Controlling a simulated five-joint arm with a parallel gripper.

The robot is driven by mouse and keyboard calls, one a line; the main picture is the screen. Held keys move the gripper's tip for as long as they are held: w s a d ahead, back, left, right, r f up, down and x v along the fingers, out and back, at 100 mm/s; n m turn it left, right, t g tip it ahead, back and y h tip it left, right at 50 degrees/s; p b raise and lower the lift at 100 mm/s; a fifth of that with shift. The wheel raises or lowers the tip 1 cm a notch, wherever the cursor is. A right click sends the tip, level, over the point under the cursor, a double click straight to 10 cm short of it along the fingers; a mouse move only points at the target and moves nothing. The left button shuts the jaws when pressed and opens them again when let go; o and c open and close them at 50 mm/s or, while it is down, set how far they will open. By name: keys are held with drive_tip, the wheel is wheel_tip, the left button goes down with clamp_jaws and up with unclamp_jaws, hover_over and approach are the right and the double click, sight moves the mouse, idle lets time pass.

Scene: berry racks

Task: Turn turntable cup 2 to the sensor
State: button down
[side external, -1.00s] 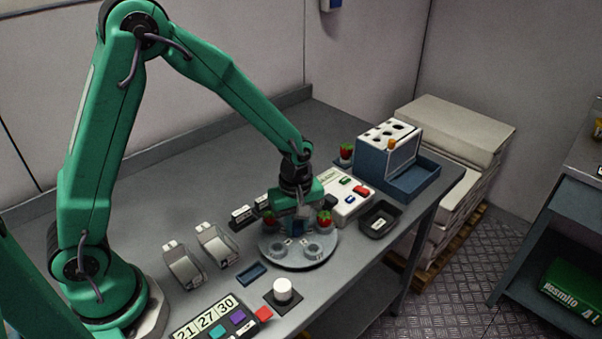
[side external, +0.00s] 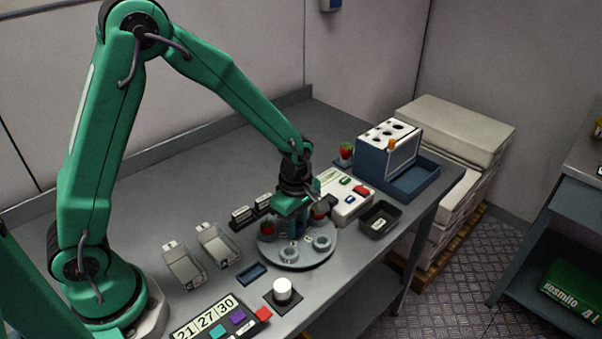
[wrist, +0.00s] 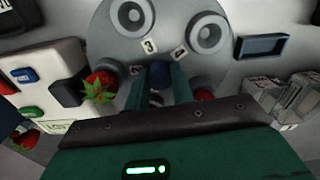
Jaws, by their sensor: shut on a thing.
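The round grey turntable (side external: 270,255) stands on the bench below my gripper (side external: 295,230). My gripper points down and is shut on the dark blue centre knob (wrist: 157,74). In the wrist view two empty ring-shaped cups show, one (wrist: 131,17) at upper left and one (wrist: 208,32) at upper right. A label "3" (wrist: 149,46) is readable; the other labels are unclear. One strawberry (wrist: 100,86) sits on the turntable left of my fingers, another (wrist: 203,95) to the right, partly hidden by my gripper. A dark block (wrist: 68,92) stands beside the left strawberry, next to the white button box (side external: 347,207).
A black tray (side external: 380,217) and a blue-and-white rack (side external: 372,165) stand to the right. Two clear holders (side external: 183,265) and a small blue tray (side external: 251,273) are left of the turntable. A white round button (side external: 282,289) and a number panel (side external: 205,317) are in front.

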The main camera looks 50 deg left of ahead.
drive_tip(key=shift+a, duration=0.1)
idle(0.3)
drive_tip(key=c, duration=1.2)
unclamp_jaws()
drive_tip(key=shift+r, duration=0.15)
drive_tip(key=shift+r, duration=3.8)
drive_tip(key=shift+r, duration=5.45)
